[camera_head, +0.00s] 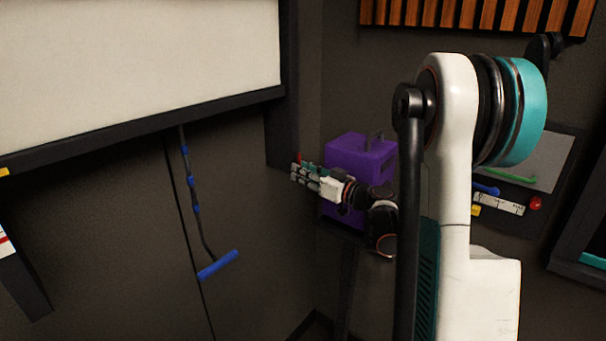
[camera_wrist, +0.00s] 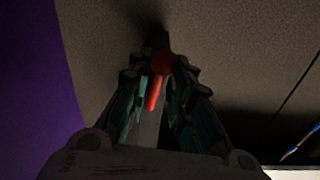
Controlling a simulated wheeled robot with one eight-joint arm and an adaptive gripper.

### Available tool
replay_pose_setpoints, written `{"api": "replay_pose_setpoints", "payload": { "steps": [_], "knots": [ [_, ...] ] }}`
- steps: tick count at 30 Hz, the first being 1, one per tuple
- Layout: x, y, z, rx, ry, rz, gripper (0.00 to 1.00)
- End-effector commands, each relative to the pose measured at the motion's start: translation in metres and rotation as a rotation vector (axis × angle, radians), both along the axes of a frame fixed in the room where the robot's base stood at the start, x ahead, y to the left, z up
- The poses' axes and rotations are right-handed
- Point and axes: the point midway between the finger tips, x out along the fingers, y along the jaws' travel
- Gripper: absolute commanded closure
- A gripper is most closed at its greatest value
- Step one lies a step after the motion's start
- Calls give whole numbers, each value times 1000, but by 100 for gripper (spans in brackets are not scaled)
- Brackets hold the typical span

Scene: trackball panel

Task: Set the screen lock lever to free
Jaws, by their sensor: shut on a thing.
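The red lever (camera_wrist: 156,93) lies between the fingers of my gripper (camera_wrist: 162,76) in the wrist view, with a round red end at the fingertips. My gripper is shut on it. In the head view my gripper (camera_head: 295,172) reaches left, close to the dark wall, and a small red tip (camera_head: 299,159) shows just above its fingers. The lever's mount is mostly hidden by the fingers. No lettering for its positions can be read.
A purple box (camera_head: 361,152) with a handle stands right behind my gripper. A blue-handled pull cord (camera_head: 217,265) hangs left, below the pale screen (camera_head: 135,70). A panel with a white label strip (camera_head: 497,203) and a red knob (camera_head: 535,203) is at right.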

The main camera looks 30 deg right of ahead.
Motion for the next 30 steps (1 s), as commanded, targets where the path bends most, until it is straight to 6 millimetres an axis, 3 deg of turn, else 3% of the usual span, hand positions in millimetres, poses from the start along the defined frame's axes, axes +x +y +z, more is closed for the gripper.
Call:
{"api": "replay_pose_setpoints", "payload": {
  "steps": [8, 9, 22, 30],
  "knots": [
    [0, -1, -1, -1, 1, -2, 100],
    [0, -1, 0, -1, 1, -2, 71],
    [-5, -2, 0, 0, 0, -2, 70],
    [-48, -18, -1, 0, 1, -6, 70]
  ]
}}
